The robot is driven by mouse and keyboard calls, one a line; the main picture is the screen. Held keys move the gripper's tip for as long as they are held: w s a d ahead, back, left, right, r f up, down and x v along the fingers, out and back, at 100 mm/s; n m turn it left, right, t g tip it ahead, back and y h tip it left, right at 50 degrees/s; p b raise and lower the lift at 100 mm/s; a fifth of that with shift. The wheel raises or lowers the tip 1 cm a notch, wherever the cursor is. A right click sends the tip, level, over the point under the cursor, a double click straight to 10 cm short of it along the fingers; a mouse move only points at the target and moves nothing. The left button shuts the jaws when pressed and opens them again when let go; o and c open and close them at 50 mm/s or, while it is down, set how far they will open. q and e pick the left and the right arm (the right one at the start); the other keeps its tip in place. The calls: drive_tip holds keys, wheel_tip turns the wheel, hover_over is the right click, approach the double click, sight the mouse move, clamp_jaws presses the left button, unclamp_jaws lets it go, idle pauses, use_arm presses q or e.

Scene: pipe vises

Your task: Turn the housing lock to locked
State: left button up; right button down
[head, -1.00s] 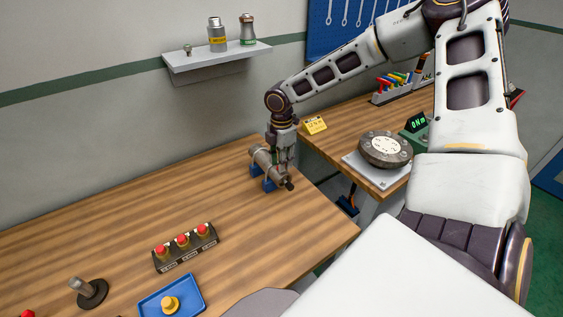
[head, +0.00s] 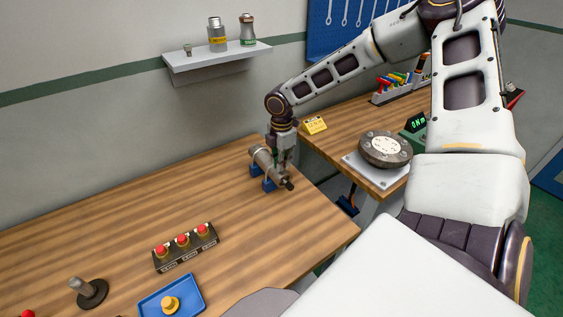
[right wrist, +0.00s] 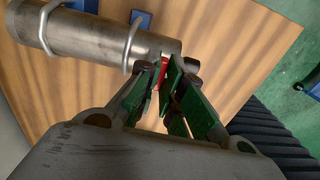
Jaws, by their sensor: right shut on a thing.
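The housing is a grey metal cylinder (head: 263,159) lying on blue supports (head: 257,170) near the back right edge of the wooden table. It also shows in the right wrist view (right wrist: 88,38). My right gripper (head: 284,176) points down at the housing's near right end. In the right wrist view, its green-padded fingers (right wrist: 166,75) are shut on a small red part (right wrist: 162,71) beside the housing, which appears to be the lock. The fingers hide most of it, so its setting cannot be read. My left gripper is not in view.
A black box with red buttons (head: 186,247), a blue tray (head: 200,293) with a yellow knob and a dark lever stand (head: 92,292) sit nearer on the table. A second table with a round disc (head: 385,149) is at right. The table's left middle is clear.

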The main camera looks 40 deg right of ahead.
drive_tip(key=shift+m, duration=2.3)
drive_tip(key=m, duration=0.4)
drive_tip(key=shift+m, duration=0.4)
drive_tip(key=m, duration=0.4)
drive_tip(key=shift+m+b, duration=0.4)
drive_tip(key=shift+m, duration=1.9)
drive_tip(key=c, duration=1.6)
unclamp_jaws()
drive_tip(key=shift+o, duration=0.2)
drive_tip(key=shift+r, duration=0.15)
